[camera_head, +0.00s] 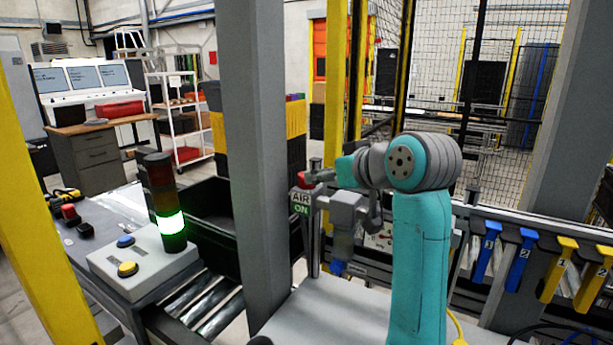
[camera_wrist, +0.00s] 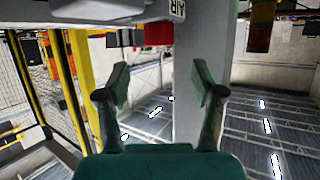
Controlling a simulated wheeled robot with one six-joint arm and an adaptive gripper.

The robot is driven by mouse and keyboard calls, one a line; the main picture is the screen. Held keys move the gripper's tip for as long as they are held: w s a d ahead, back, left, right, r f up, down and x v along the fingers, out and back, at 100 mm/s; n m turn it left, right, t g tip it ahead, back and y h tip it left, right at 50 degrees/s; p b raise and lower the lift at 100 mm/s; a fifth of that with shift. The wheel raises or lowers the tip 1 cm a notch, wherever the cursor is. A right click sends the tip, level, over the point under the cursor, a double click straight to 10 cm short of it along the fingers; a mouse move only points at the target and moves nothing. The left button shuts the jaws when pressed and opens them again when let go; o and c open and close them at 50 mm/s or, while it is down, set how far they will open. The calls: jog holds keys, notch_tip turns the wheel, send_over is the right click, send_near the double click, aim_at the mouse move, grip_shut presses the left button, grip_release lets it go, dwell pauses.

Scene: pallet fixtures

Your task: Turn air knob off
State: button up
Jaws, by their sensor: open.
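The air label (camera_head: 301,203) reads "AIR ON" in the head view, on a fixture beside the grey post. A red part (camera_head: 306,181), which looks like the air knob, sits just above the label. In the wrist view the label (camera_wrist: 177,10) is upside down at the top edge, with the red part (camera_wrist: 158,34) just below it. My gripper (camera_wrist: 160,85) is open and empty, its two fingers spread below the red part in that picture. The red part lies beyond the fingers, apart from them. In the head view my arm's end reaches close to the red part; the fingertips are not clear there.
The grey post (camera_head: 262,150) stands close to the label. A grey unit (camera_head: 345,212) with a blue bottom is right of the label. A signal tower (camera_head: 163,190) glows green on a button box (camera_head: 140,265) at left. Blue and yellow numbered handles (camera_head: 488,250) line the right side.

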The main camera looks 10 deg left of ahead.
aim_at(301, 184)
jog(key=x, duration=0.9)
jog(key=shift+w, duration=0.1)
jog(key=c, duration=1.2)
